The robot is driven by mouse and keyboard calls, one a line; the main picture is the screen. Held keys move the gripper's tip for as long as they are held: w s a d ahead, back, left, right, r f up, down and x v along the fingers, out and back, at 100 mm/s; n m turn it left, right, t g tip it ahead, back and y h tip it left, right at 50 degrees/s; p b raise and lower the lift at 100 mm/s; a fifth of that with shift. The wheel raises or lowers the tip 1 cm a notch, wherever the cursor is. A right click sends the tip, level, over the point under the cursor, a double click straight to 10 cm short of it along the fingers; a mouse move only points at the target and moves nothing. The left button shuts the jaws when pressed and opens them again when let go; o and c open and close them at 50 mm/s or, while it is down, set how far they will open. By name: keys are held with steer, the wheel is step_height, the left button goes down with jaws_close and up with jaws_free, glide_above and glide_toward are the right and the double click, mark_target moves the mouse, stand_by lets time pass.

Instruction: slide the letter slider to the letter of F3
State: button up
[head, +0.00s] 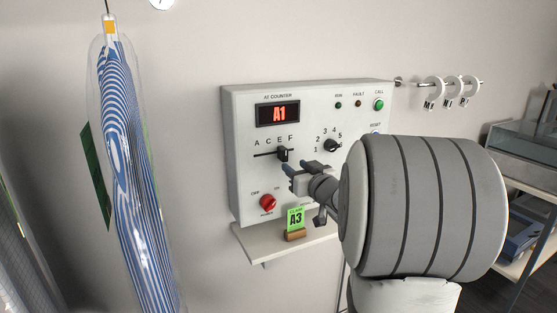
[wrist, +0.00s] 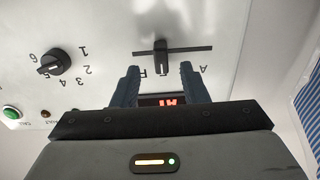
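The letter slider's black handle (head: 282,154) sits on a horizontal slot under the letters A, C, E, F, near E and F; its exact letter is hard to tell. In the wrist view, where the panel appears upside down, the handle (wrist: 162,58) lies between my fingertips in the picture, with gaps on both sides. The F shows beside it; the middle letters are hidden. My gripper (head: 299,168) is open in front of the panel, below and right of the handle. It shows open and empty in the wrist view (wrist: 160,68). The display (head: 279,113) reads A1.
A number knob (head: 332,146) is right of the slider, and a red off/on knob (head: 268,203) is below it. A green A3 card (head: 295,218) stands on the small shelf (head: 262,245). A bagged striped garment (head: 130,170) hangs at left.

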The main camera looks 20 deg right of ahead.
mark_target(286, 160)
steer(key=w+p, duration=0.1)
steer(key=w, duration=0.6)
steer(key=shift+w+a, duration=0.1)
steer(key=shift+a, duration=0.05)
steer(key=shift+c, duration=0.2)
jaws_close()
